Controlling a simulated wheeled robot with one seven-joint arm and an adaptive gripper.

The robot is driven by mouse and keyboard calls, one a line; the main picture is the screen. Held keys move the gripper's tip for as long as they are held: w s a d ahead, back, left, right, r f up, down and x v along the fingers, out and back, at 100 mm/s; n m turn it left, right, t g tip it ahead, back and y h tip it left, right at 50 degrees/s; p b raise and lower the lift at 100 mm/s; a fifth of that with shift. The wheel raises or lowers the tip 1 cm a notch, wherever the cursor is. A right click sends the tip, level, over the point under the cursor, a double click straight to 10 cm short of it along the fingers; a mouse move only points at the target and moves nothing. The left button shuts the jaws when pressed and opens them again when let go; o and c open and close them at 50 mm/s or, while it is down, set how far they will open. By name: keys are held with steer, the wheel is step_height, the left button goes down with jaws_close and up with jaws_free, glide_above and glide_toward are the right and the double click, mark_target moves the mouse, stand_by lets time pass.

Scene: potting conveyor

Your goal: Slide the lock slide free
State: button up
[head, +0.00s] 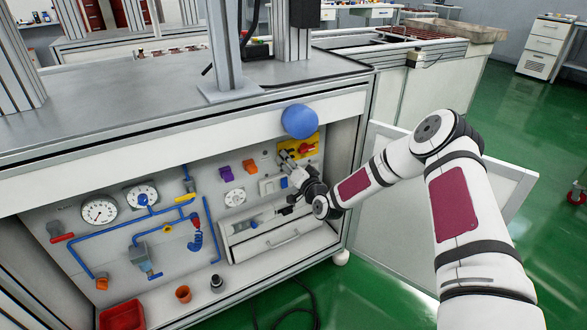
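My gripper (289,164) reaches into the open cabinet bay from the right, close to the back panel. Its fingers are small and dark against the panel, so I cannot tell whether they are open or shut, or touching anything. A yellow plate (285,153) with a red handle (306,148) is just above and right of the fingers. A white fitting (267,187) with a small blue part (284,183) sits just below them. I cannot tell which part is the lock slide; my gripper and wrist hide some of this area.
A round blue piece (299,121) stands out at the bay's top edge. Gauges (100,211), blue pipes (115,239) and a purple fitting (225,173) are to the left. Below is a drawer (283,244). An open white door (400,225) stands behind my arm.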

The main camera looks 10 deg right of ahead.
steer(key=v, duration=1.1)
steer(key=shift+s, duration=0.4)
steer(key=shift+d, duration=0.1)
